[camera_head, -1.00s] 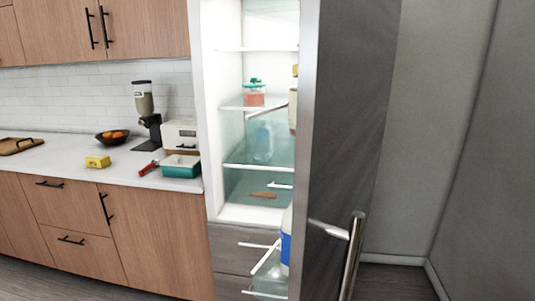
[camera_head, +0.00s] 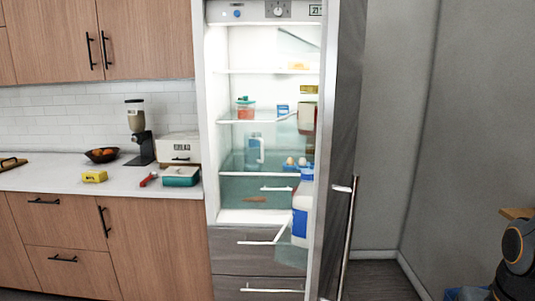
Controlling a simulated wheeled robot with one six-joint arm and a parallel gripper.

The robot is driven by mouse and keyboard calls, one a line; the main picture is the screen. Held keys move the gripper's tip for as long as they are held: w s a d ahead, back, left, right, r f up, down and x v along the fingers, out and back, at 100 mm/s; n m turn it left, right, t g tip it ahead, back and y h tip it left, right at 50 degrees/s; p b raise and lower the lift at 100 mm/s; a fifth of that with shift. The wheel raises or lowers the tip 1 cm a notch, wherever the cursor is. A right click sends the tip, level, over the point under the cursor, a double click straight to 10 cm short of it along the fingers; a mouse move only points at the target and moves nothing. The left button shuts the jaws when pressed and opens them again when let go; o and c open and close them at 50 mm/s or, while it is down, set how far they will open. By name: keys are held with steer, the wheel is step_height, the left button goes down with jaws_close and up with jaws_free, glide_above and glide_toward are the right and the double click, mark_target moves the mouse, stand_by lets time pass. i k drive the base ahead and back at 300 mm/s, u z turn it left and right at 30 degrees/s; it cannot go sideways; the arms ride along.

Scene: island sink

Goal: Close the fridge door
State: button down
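The fridge (camera_head: 211,140) stands open in the middle of the head view. Its door (camera_head: 343,120) is swung out toward me on the right side, seen nearly edge-on, with a long vertical metal handle (camera_head: 348,240) on its outer face. The lit shelves hold food, and bottles stand in the door's racks, including a white and blue jug (camera_head: 301,215). Part of my arm (camera_head: 515,255) shows at the lower right edge, apart from the door. My gripper is not in view.
A counter (camera_head: 130,183) with wood cabinets runs left of the fridge. It holds a dispenser (camera_head: 138,130), a fruit bowl (camera_head: 101,155), a yellow box (camera_head: 94,176) and a teal container (camera_head: 181,177). A grey wall (camera_head: 395,120) stands to the right, with floor between it and the door.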

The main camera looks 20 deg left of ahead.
mark_target(335, 188)
steer(key=u, duration=0.2)
steer(key=k, duration=0.6)
steer(key=u, duration=0.6)
steer(key=i, duration=0.5)
steer(key=z, duration=0.05)
